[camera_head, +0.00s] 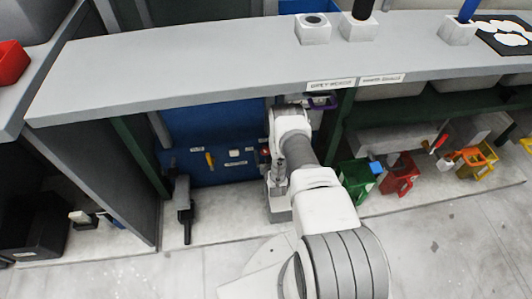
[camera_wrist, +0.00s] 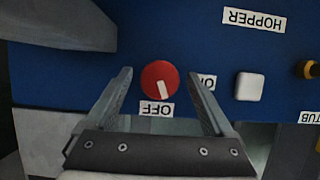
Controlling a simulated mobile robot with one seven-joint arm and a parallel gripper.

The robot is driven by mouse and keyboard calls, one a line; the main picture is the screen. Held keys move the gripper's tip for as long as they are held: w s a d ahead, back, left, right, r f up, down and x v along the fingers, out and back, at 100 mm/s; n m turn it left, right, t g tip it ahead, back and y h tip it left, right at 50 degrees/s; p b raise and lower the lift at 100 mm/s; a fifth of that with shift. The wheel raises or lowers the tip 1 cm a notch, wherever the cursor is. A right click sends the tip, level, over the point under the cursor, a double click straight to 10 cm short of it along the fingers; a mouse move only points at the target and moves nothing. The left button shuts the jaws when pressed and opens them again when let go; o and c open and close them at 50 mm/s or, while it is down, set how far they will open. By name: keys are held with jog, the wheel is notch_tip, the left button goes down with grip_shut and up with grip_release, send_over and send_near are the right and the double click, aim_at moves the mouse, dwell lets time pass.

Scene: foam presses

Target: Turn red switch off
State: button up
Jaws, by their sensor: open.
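The red switch (camera_wrist: 158,76) is a round knob with a white pointer mark on a blue panel (camera_wrist: 180,30). Its mark points down and slightly right, nearer the OFF label (camera_wrist: 156,110) than the partly hidden ON label (camera_wrist: 209,81). The lettering is upside down in the wrist view. My gripper (camera_wrist: 160,72) is open, its fingers on either side of the knob; I cannot tell whether they touch it. In the head view my arm reaches under the counter to the blue panel (camera_head: 235,125), and a small red bit of the switch (camera_head: 265,153) shows beside it.
A white square button (camera_wrist: 249,86) sits right of the switch, below the HOPPER label (camera_wrist: 254,20). The grey counter (camera_head: 200,70) overhangs the panel. Green (camera_head: 358,180) and red (camera_head: 400,178) containers stand right of my arm. A dark upright object (camera_head: 183,205) stands left.

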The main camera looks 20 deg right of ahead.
jog(key=c, duration=1.3)
jog(key=shift+d+m+y, duration=0.15)
jog(key=shift+m+y, duration=0.35)
jog(key=shift+m, duration=0.3)
jog(key=shift+c, duration=0.2)
jog(key=shift+m+y, duration=0.6)
jog(key=shift+m, duration=0.2)
jog(key=o, duration=1.3)
jog(key=shift+o, duration=0.2)
jog(key=shift+s, duration=0.1)
